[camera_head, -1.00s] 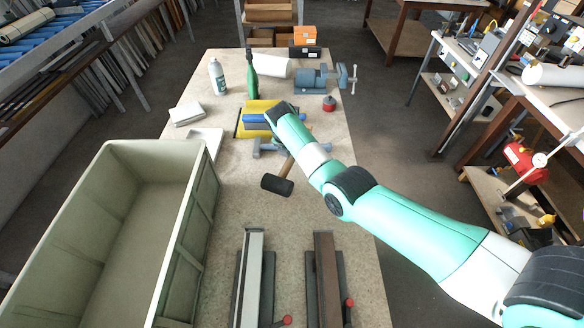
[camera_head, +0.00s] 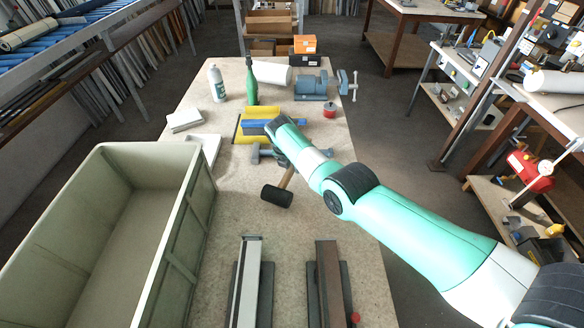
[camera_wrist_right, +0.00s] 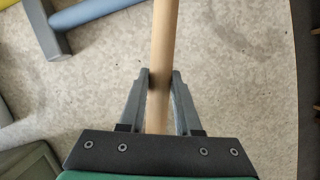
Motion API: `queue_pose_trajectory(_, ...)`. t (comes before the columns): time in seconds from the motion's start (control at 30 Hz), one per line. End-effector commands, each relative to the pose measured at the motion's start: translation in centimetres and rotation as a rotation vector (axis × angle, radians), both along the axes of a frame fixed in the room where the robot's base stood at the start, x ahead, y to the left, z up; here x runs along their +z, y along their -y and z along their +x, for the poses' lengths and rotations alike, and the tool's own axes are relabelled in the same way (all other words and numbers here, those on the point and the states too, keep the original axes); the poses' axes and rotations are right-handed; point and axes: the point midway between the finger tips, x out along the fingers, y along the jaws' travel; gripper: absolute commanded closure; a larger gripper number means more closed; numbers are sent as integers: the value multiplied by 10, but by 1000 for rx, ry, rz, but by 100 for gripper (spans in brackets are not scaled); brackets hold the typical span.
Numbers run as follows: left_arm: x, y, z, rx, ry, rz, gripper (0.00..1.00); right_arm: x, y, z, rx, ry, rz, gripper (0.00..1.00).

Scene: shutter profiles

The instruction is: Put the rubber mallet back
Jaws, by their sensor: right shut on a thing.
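The rubber mallet has a black cylindrical head (camera_head: 277,196) and a pale wooden handle (camera_head: 287,176). It is over the middle of the workbench, with its head toward the front. My right gripper (camera_wrist_right: 160,82) is shut on the wooden handle, one finger on each side in the right wrist view. In the head view my right arm covers the jaws and the upper handle. The mallet head is outside the wrist view. I cannot tell whether the mallet touches the bench. My left gripper is not in view.
A grey-blue hammer-like tool (camera_head: 262,153) lies just behind the mallet, near a yellow tray (camera_head: 243,136). A large green-grey bin (camera_head: 178,255) stands left. Two profiles (camera_head: 247,285) (camera_head: 328,280) lie in front. Bottles and a vise (camera_head: 312,86) are at the back. Bench between bin and mallet is clear.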

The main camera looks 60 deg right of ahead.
Motion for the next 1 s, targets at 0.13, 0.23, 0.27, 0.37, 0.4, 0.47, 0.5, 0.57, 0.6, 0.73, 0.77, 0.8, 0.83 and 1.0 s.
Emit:
queue_pose_trajectory(0.13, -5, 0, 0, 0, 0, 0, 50, -5, 0, 0, 0, 1, -1, 100)
queue_pose_trajectory(0.23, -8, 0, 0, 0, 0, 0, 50, -8, 0, 0, 0, 1, -1, 100)
queue_pose_trajectory(0.27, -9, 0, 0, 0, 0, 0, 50, -9, 0, 0, 0, 1, -1, 100)
queue_pose_trajectory(0.37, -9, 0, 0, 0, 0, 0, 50, -10, 0, 0, 0, 0, 0, 64)
queue_pose_trajectory(0.4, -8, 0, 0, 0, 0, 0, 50, -10, 0, 0, 0, 0, 0, 57)
queue_pose_trajectory(0.47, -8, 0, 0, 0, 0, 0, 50, -10, 0, 0, 0, -1, 0, 46)
queue_pose_trajectory(0.5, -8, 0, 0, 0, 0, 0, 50, -10, 0, 0, 0, -1, 0, 39)
queue_pose_trajectory(0.57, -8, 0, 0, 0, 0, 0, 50, -10, 0, 0, 0, -1, 0, 38)
queue_pose_trajectory(0.6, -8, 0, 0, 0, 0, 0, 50, -10, 0, 0, 0, -1, 0, 38)
queue_pose_trajectory(0.73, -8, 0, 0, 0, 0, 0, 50, -10, 0, 0, 0, -1, 0, 38)
queue_pose_trajectory(0.77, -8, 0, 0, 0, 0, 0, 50, -10, 0, 0, 0, -1, 0, 38)
queue_pose_trajectory(0.8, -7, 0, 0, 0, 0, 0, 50, -9, 0, 0, 0, 0, 0, 38)
queue_pose_trajectory(0.83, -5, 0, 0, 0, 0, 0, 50, -7, 0, 0, 0, 0, 0, 38)
queue_pose_trajectory(1.0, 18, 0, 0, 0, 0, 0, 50, 19, -3, 0, 1, 1, -1, 38)
